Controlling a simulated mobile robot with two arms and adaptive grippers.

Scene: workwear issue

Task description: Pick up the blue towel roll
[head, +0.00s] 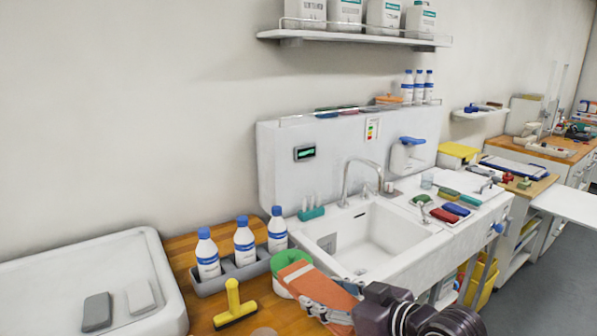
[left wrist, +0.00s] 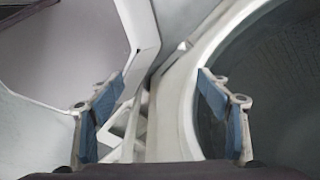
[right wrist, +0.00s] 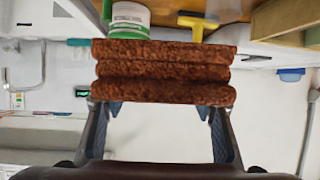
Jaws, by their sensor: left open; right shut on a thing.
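My right gripper (head: 325,308) is shut on a folded orange cloth (head: 312,281) at the bottom of the head view. In the right wrist view the cloth (right wrist: 163,72) shows as thick, fuzzy, rust-brown layers across the fingers (right wrist: 160,107). It is in front of the green-rimmed white tub (head: 285,261) and partly covers it. My left gripper (left wrist: 162,80) is open and empty in the left wrist view, and is outside the head view. I cannot make out a blue towel roll for certain; a small blue patch (head: 350,286) shows just beyond the cloth.
Several blue-capped bottles (head: 244,241) and a yellow squeegee (head: 235,304) stand on the wooden counter (head: 205,314). A white tray (head: 80,264) is at left. The sink (head: 372,238) is behind my right gripper, with coloured cloths (head: 443,215) on its right.

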